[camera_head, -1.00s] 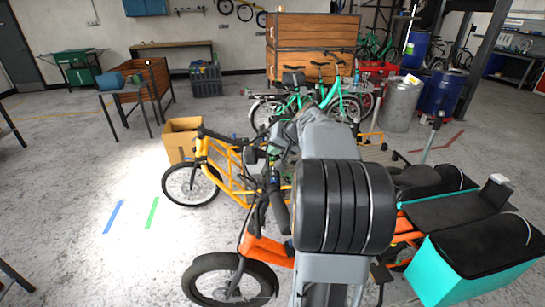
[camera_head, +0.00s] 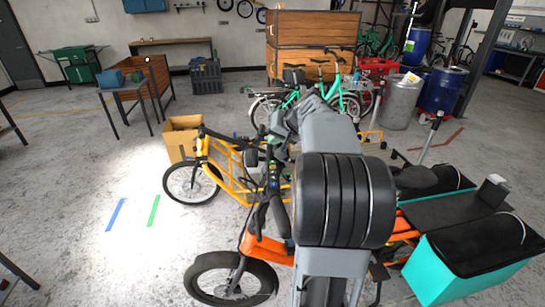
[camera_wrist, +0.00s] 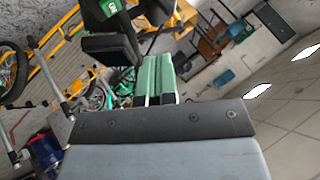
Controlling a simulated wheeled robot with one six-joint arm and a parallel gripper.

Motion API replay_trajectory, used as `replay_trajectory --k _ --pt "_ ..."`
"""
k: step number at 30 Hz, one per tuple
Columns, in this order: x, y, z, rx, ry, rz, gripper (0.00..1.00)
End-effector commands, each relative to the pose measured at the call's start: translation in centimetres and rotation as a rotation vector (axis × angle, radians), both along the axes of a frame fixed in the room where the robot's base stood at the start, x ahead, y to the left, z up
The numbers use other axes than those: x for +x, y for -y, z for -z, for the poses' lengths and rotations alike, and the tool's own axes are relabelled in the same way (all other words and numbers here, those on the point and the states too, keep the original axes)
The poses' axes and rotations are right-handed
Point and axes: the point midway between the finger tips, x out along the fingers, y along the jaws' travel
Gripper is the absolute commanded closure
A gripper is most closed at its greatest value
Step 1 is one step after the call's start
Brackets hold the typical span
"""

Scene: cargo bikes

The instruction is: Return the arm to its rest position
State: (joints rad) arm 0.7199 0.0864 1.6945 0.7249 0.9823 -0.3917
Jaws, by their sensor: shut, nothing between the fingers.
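My grey arm (camera_head: 333,140) rises from the bottom of the head view, with a thick black ribbed joint in front, and bends away to the left at its far end. My gripper (camera_wrist: 157,60) shows in the wrist view as two green fingers side by side beyond a dark bolted plate. It is shut and empty. In the head view the gripper is hard to make out among the dark parts and bikes behind the arm.
A yellow cargo bike (camera_head: 228,180) stands beyond the arm. An orange bike (camera_head: 268,250) with a teal box (camera_head: 428,272) stands close around it. A cardboard box (camera_head: 180,146) is behind the yellow bike. Floor at left is open.

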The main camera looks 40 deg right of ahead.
Motion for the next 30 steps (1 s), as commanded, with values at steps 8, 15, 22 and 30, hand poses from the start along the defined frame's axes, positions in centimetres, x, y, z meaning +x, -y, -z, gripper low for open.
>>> replay_trajectory --k 8,15,22,30 --pt "0.1 0.0 -1.4 0.001 0.000 0.001 1.00" --pt "0.1 0.0 -1.3 0.001 0.000 0.001 1.00" --pt "0.0 -0.5 -1.3 -0.003 -0.006 -0.007 1.00" --pt "-4.1 -12.2 0.7 -0.122 -0.150 -0.185 1.00"
